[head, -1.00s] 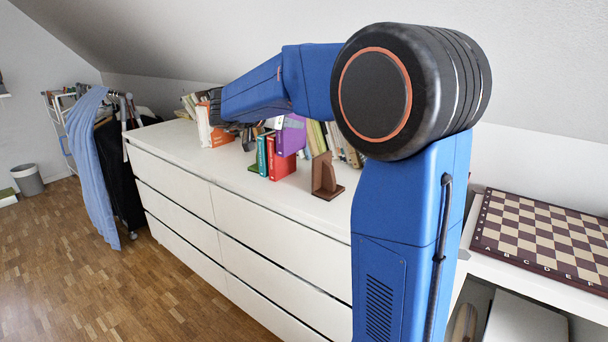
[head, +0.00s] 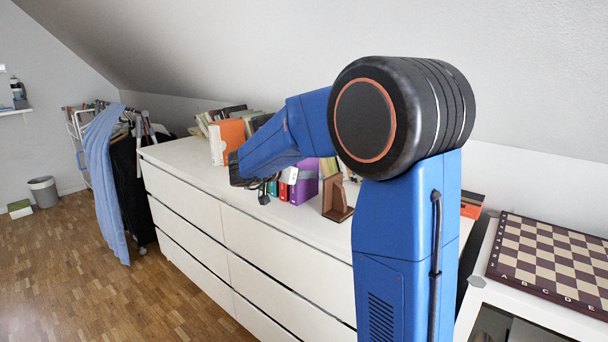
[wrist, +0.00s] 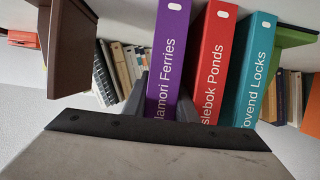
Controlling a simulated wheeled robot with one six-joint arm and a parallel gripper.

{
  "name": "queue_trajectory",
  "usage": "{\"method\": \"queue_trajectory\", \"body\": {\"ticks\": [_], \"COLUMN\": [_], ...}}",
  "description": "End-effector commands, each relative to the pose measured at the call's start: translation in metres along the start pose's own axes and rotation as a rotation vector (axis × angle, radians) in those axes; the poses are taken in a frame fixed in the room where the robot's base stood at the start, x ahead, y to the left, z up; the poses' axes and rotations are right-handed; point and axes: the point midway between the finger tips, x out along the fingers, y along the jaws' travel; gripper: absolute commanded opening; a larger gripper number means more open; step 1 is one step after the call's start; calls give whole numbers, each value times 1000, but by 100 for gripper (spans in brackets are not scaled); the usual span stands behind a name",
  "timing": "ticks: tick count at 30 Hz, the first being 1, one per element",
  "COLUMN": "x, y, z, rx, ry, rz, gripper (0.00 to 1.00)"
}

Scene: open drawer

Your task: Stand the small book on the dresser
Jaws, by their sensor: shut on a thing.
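A purple book (head: 304,183) is upright in line beside a red book (head: 283,191) and a teal book (head: 272,188) on the white dresser (head: 185,158). In the wrist view the purple book (wrist: 172,65) is at the left of the row, with the red book (wrist: 213,60) and teal book (wrist: 256,70) to its right. My gripper (wrist: 163,98) is shut on the purple book, with grey fingers at its sides. Its lower edge looks level with its neighbours; I cannot tell whether it touches the dresser top. My arm hides part of the row in the head view.
A brown bookend (head: 337,198) stands right of the purple book. A green bookend (wrist: 292,35) is beyond the teal book. More books (head: 228,135) stand at the back, including an orange one. The dresser's front strip is clear. A chessboard (head: 555,262) lies at the right.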

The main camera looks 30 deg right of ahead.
Motion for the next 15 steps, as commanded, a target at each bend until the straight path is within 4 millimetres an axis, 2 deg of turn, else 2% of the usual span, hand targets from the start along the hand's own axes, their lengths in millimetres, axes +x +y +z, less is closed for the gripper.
{"method": "queue_trajectory", "body": {"ticks": [10, 11, 12, 15], "x": [1, 1, 1, 1], "y": [0, 0, 0, 0], "z": [2, 2, 2, 2], "rx": [1, 1, 1, 1], "ry": [1, 0, 0, 0], "rz": [-1, 0, 0, 0], "gripper": [0, 30, 33, 33]}}
